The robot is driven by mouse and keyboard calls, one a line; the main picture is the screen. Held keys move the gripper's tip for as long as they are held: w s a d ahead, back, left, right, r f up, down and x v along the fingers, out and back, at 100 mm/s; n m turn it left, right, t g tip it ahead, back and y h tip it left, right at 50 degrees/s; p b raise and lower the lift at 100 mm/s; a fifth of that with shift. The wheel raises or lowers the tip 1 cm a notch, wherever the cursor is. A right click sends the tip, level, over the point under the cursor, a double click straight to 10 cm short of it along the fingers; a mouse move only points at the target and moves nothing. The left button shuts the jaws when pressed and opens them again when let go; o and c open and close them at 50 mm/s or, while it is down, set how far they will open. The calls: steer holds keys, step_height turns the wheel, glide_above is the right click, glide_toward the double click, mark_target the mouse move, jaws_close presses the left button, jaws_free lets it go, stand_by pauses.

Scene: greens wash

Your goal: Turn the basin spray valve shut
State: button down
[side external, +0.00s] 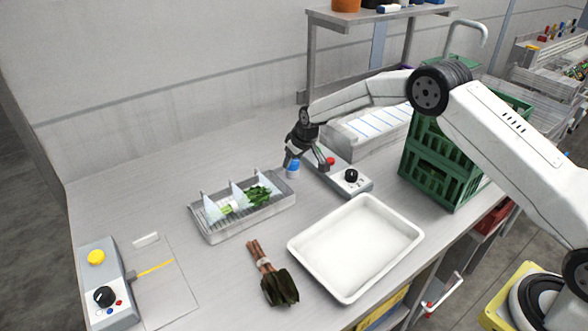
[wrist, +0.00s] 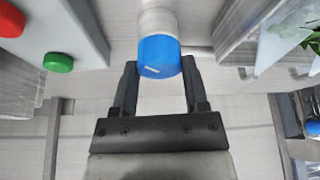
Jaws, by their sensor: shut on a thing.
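The spray valve is a blue knob (side external: 293,168) on a pale stem, just behind the basin's right end. In the wrist view the blue knob (wrist: 159,56) sits between both fingers and carries a short white mark. My gripper (wrist: 160,76) is shut on it; in the side view my gripper (side external: 292,158) comes down from above and partly covers it. The metal basin (side external: 215,236) holds green leaves (side external: 257,194) on a rack. Pale, see-through spray cones (side external: 212,208) fan down over them.
A control box (side external: 358,184) with a red button and black knob stands close right of my gripper. A white tray (side external: 330,285) and a brown-stemmed leafy bundle (side external: 262,262) lie in front. Green crates (side external: 436,165) stand right. Another control box (side external: 103,270) is front left.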

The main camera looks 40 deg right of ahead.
steer(key=shift+m, duration=0.6)
steer(key=shift+a+m+h, duration=0.1)
steer(key=shift+m+h, duration=0.8)
steer(key=shift+m, duration=0.8)
steer(key=m+g+h, duration=0.1)
steer(key=m, duration=0.3)
steer(key=shift+a+f, duration=0.1)
steer(key=m+h, duration=0.1)
steer(key=m, duration=0.1)
steer(key=m+g, duration=0.1)
steer(key=m, duration=0.2)
steer(key=shift+h, duration=0.4)
steer(key=shift+w+a+m+g, duration=0.1)
steer(key=shift+m+g, duration=0.6)
steer(key=shift+m, duration=0.9)
steer(key=shift+m+h, duration=0.3)
steer(key=shift+m, duration=0.4)
steer(key=shift+c, duration=0.5)
jaws_free()
